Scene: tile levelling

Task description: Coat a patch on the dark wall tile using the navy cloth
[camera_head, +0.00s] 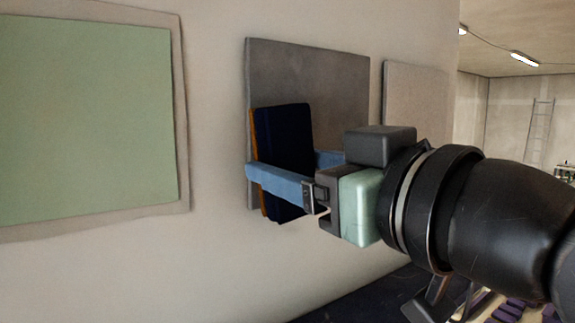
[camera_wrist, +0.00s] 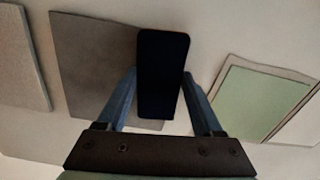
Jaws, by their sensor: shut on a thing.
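The navy cloth (camera_head: 284,140) looks like a flat dark-blue pad with an orange-brown edge on its left side. My gripper (camera_head: 285,167) is shut on it, with one blue finger on each side. The dark wall tile (camera_head: 325,80) is a grey square panel on the wall behind the cloth. The cloth overlaps the tile's lower left part in the head view; I cannot tell whether it touches. The wrist view shows the cloth (camera_wrist: 163,75) upright between the fingers, over one side edge of the tile (camera_wrist: 90,60). The tile surface behind the cloth is hidden.
A pale green panel (camera_head: 85,120) with a beige border hangs left of the tile. A lighter grey tile (camera_head: 415,100) hangs to the right, partly behind my arm. Bare wall (camera_head: 215,130) lies between the panels. A ladder (camera_head: 538,132) stands far back at right.

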